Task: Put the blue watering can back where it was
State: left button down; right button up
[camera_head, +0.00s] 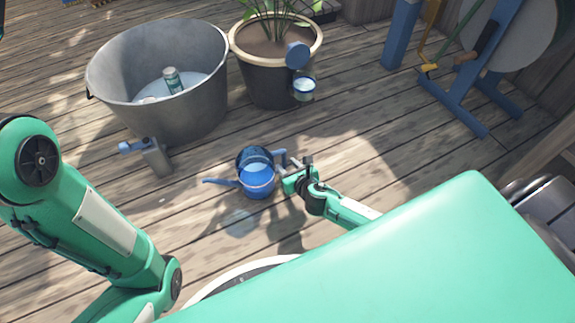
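The blue watering can (258,184) is near the middle of the head view, upright, with its spout pointing left. It appears to be on or just above the wooden deck; I cannot tell which. My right gripper (291,168) is at the can's right side, touching or very close to it. The fingers are small and partly overlap the can, so whether they are closed on it is unclear. My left arm shows at the left edge, but its gripper is out of view.
A large grey metal tub (190,117) holding a bottle (172,80) stands at upper left. A small grey and blue fixture (156,157) is before it. A potted plant (270,85) with blue cups stands behind the can. A blue-framed stand (455,105) is at upper right. Deck right of the can is clear.

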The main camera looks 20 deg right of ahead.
jog(key=p+v, duration=0.5)
jog(key=v, duration=0.6)
jog(key=shift+s, duration=0.2)
jog(key=shift+r, duration=0.1)
